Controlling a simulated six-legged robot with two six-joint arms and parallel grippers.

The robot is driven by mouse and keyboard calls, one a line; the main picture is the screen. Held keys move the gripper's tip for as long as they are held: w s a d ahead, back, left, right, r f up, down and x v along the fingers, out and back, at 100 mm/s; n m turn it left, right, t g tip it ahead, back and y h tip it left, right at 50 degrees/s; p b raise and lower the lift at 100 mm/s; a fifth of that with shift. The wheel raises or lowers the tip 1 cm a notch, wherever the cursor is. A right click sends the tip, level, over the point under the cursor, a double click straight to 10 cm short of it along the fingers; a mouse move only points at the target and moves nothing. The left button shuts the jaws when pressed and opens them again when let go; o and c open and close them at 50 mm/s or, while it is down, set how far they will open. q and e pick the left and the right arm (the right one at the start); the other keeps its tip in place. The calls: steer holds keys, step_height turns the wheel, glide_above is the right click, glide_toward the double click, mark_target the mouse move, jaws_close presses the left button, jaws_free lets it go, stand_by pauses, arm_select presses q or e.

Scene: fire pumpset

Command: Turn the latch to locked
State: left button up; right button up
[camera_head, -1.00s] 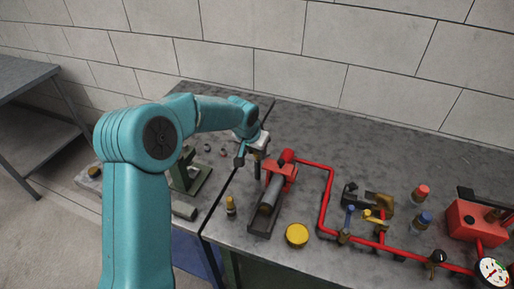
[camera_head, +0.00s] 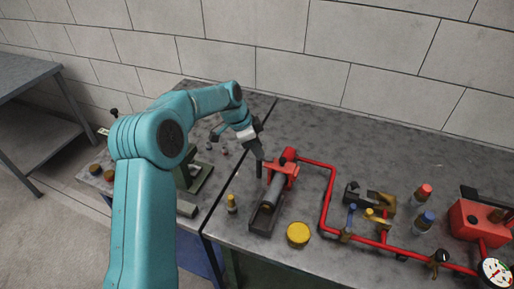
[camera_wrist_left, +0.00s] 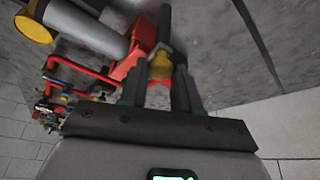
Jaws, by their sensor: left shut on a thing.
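The pump fixture is a grey cylinder (camera_head: 272,192) in a dark cradle with a red bracket (camera_head: 288,167) at its far end. My left gripper (camera_head: 259,166) reaches down beside the red bracket. In the left wrist view the two dark fingers (camera_wrist_left: 160,88) are shut around a small latch part (camera_wrist_left: 161,63), brass-coloured, with a dark bar beyond it and red metal close by. The fingers partly hide the latch, so whether it is at locked cannot be told. My right gripper is not in view.
A red pipe (camera_head: 327,200) runs right from the bracket to brass valves and a red box (camera_head: 475,222). The back of the table is clear.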

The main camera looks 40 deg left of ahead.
arm_select(q)
steer(key=shift+a+m+g, duration=0.1)
steer(key=shift+m+g, duration=0.2)
steer(key=shift+m, duration=0.5)
steer(key=o, duration=1.1)
steer(key=shift+h, duration=0.3)
steer(key=shift+c, duration=0.2)
steer(key=shift+r, duration=0.1)
steer(key=v, duration=1.6)
steer(key=shift+s+r, duration=0.1)
